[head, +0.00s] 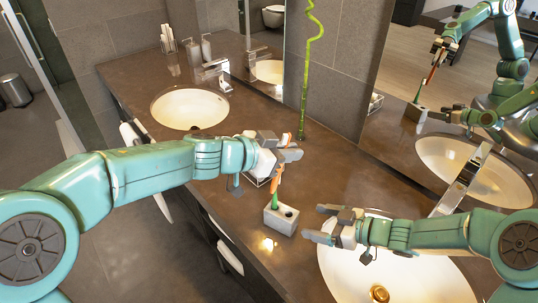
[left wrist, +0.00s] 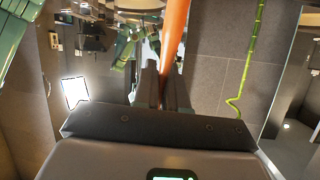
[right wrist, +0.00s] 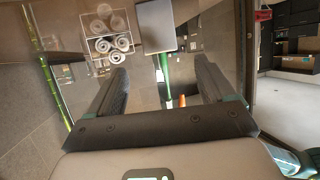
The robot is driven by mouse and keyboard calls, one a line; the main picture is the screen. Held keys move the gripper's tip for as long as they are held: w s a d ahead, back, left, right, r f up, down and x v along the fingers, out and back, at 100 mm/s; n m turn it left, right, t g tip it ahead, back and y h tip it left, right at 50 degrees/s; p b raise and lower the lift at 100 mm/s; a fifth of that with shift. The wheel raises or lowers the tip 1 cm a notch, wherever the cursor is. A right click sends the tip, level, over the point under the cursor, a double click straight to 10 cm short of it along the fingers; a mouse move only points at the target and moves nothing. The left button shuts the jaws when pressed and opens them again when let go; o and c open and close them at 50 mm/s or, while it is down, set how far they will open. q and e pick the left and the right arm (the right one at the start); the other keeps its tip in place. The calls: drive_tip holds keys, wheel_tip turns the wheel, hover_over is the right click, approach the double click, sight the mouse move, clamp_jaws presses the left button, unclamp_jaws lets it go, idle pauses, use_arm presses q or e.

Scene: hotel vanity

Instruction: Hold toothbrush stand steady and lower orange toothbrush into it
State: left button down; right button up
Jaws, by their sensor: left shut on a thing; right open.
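The toothbrush stand (head: 281,219) is a small grey block on the brown counter; an open hole shows on its top right. My left gripper (head: 287,149) is above it, shut on the orange toothbrush (head: 277,180), which also rises between the fingers in the left wrist view (left wrist: 174,35). The right wrist view shows the stand (right wrist: 157,27) beyond the fingers.
A wire rack of rolled towels (right wrist: 108,40) is beside the stand, partly hidden by my left gripper in the head view. A near basin (head: 400,280) lies under my right arm, a far basin (head: 190,108) at the back. A bamboo stalk (head: 304,100) stands by the mirror.

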sight(282, 214)
drive_tip(key=shift+s, duration=0.1)
drive_tip(key=shift+a, duration=0.1)
use_arm(q)
drive_tip(key=d+m+g, duration=0.1)
drive_tip(key=d+m+g+h, duration=0.1)
drive_tip(key=d+m+g, duration=0.1)
drive_tip(key=shift+s+d+r+h, duration=0.2)
drive_tip(key=shift+s+d+h, duration=0.05)
drive_tip(key=shift+h, duration=0.15)
use_arm(e)
drive_tip(key=x, duration=1.2)
drive_tip(key=shift+r, duration=0.1)
drive_tip(key=shift+c, duration=0.3)
